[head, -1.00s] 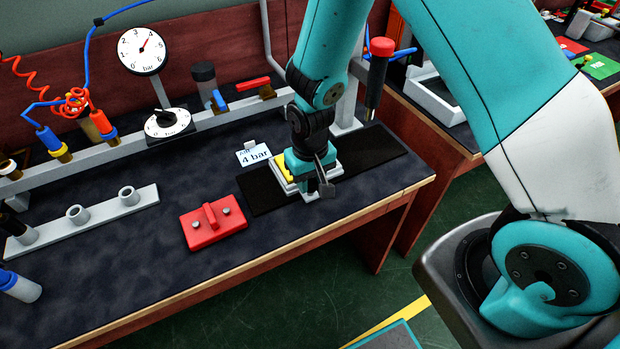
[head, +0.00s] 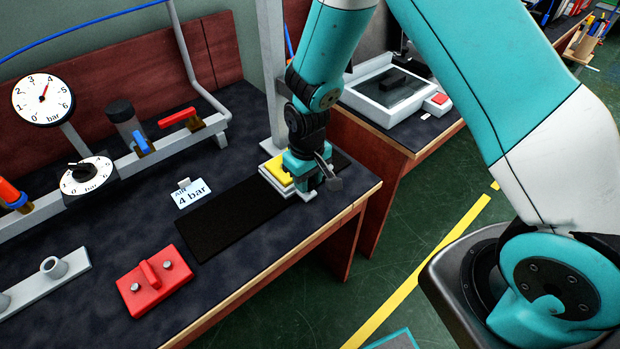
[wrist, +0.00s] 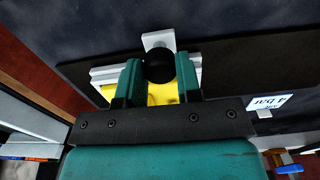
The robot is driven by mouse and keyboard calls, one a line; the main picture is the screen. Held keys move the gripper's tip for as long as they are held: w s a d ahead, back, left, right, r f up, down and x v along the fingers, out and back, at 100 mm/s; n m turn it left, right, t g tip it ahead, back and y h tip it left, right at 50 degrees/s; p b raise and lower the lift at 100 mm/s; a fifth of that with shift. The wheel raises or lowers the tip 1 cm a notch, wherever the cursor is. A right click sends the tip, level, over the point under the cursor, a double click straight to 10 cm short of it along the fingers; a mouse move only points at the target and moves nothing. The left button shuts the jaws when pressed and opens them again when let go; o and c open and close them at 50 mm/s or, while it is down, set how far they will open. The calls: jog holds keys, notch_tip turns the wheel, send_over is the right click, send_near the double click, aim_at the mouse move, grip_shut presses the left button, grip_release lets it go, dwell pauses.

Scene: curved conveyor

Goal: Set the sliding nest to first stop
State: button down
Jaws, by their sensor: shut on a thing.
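The sliding nest (head: 273,173) is a pale block with a yellow insert. It sits on a black strip (head: 222,218) on the bench, towards the strip's right end. My gripper (head: 309,186) is low over the nest and hides part of it. In the wrist view my gripper (wrist: 158,82) is shut on a dark round knob (wrist: 158,64) that stands at the nest, with the yellow insert (wrist: 187,80) around it. A pale tab (wrist: 158,39) sticks out past the knob. No stop marks are readable on the strip.
A "4 bar" card (head: 190,193) stands behind the strip. A red plate with a handle (head: 155,281) lies left of the strip's near end. A gauge (head: 43,99) and a dial (head: 86,175) are at the left. The strip left of the nest is clear.

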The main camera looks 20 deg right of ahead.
jog(key=c, duration=0.8)
grip_release()
notch_tip(320, 180, up, 17)
jog(key=shift+r, duration=0.2)
